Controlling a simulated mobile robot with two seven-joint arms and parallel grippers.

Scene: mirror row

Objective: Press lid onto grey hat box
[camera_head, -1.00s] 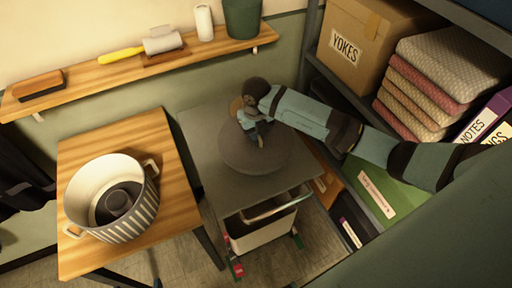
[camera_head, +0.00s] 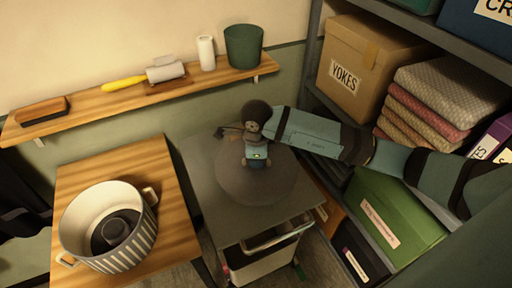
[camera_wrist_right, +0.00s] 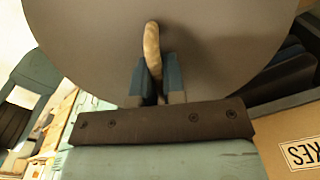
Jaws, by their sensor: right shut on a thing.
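A round striped box (camera_head: 106,235) with two side handles stands open on the wooden table at left in the head view; I take it for the hat box. A dark rounded thing (camera_head: 113,230) lies inside it. The lid, a flat grey disc (camera_head: 232,187), shows over the grey cart top in the head view; it fills the top of the right wrist view (camera_wrist_right: 220,50). My right gripper (camera_head: 257,162) is above the lid, shut on its curved tan handle (camera_wrist_right: 151,42). I cannot tell whether the lid rests on the cart or hangs just above it. My left gripper is out of view.
The grey cart (camera_head: 203,165) stands beside the wooden table (camera_head: 160,185), with a narrow gap between. A wall shelf (camera_head: 125,98) holds a brush, a roller, a white cylinder and a green cup. Shelving with boxes and folded cloths (camera_head: 430,100) stands close at right.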

